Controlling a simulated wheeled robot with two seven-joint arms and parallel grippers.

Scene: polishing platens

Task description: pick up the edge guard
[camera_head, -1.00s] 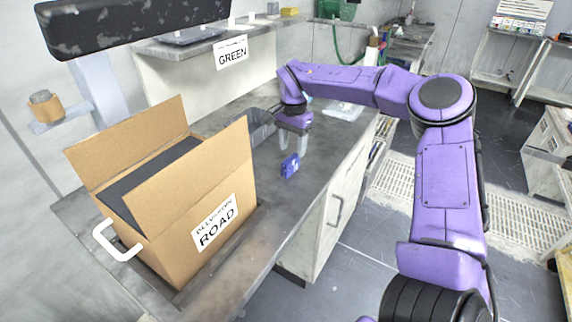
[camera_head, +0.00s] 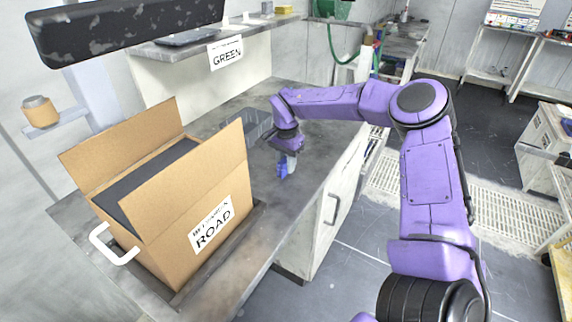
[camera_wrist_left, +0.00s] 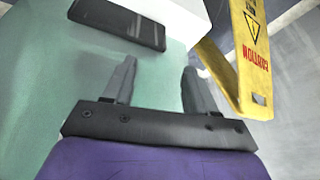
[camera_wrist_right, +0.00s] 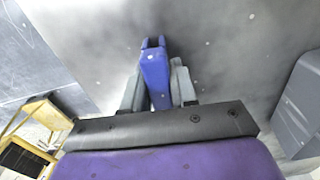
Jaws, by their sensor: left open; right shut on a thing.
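The edge guard is a small blue piece (camera_head: 283,170) at the counter's right part in the head view. In the right wrist view the blue piece (camera_wrist_right: 155,75) stands between the two grey fingers. My right gripper (camera_head: 288,160) is shut on it, pointing down at the counter; it also shows in the right wrist view (camera_wrist_right: 157,88). I cannot tell whether the blue piece still touches the counter. My left gripper (camera_wrist_left: 155,85) is open and empty in the left wrist view, above a pale green surface. It is not seen in the head view.
A cardboard box (camera_head: 165,240) labelled ROAD stands on the grey counter (camera_head: 265,225), left of my right gripper. A grey bin (camera_head: 248,128) is behind the gripper. In the left wrist view a yellow caution sign (camera_wrist_left: 235,65) and a dark flat object (camera_wrist_left: 118,22) are near.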

